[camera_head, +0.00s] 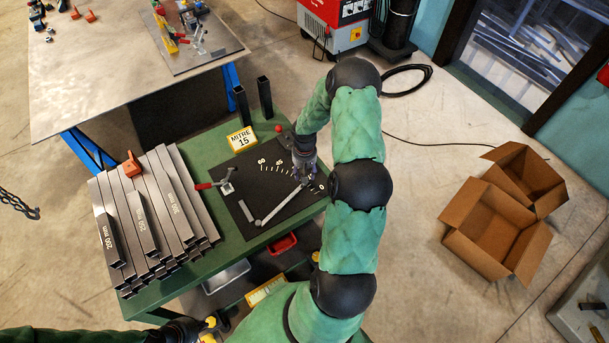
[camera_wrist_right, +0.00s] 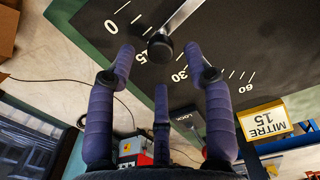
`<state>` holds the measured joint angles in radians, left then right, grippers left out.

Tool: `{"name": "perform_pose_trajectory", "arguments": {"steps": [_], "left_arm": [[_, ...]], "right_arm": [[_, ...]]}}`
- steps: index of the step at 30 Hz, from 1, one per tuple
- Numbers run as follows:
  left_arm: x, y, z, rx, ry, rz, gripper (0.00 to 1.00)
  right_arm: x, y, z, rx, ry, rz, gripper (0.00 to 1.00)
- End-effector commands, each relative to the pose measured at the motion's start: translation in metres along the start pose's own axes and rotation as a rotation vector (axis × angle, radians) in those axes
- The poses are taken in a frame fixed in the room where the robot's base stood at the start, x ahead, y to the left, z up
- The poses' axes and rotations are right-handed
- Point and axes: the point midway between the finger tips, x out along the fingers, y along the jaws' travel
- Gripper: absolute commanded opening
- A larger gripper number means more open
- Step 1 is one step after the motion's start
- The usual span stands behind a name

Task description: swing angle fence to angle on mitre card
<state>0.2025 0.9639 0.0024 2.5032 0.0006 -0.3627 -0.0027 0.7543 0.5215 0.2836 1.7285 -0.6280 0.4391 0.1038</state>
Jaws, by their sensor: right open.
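The angle fence (camera_head: 278,205) is a grey bar on a dark mat (camera_head: 228,170) with a printed angle scale. Its free end carries a black knob (camera_wrist_right: 160,47), which lies close to the 15 mark in the right wrist view. My right gripper (camera_wrist_right: 165,85) is open, its purple fingers spread around the knob without visible grip; it also shows over the scale in the head view (camera_head: 303,174). The yellow-framed mitre card (camera_head: 241,139) reads MITRE 15 and also shows in the right wrist view (camera_wrist_right: 265,120). My left gripper (camera_head: 205,329) is at the bottom edge, partly cut off.
Stacked steel tubes (camera_head: 170,205) fill the left of the green bench (camera_head: 218,250). A red-handled clamp (camera_head: 222,184) sits at the mat's left side. A red-knobbed lever (camera_head: 279,128) stands behind the mat. Open cardboard boxes (camera_head: 490,232) lie on the floor at right.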

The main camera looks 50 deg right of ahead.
Motion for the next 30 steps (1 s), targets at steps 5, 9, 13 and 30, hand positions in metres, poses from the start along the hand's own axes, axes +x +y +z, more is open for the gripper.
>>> {"name": "perform_pose_trajectory", "arguments": {"steps": [5, 9, 13, 30], "left_arm": [[0.000, 0.000, 0.000, 0.000, 0.000, 0.000, 0.00], [0.000, 0.000, 0.000, 0.000, 0.000, 0.000, 0.00], [0.000, 0.000, 0.000, 0.000, 0.000, 0.000, 0.00], [0.000, 0.000, 0.000, 0.000, 0.000, 0.000, 0.00]], "right_arm": [[-0.039, 0.001, -0.002, 0.000, 0.004, 0.002, 0.52], [-0.063, 0.001, -0.001, 0.000, 0.004, 0.002, 0.52], [-0.079, 0.000, -0.001, 0.000, 0.003, 0.001, 0.52], [-0.088, 0.000, 0.000, 0.000, 0.000, 0.000, 0.52]]}}
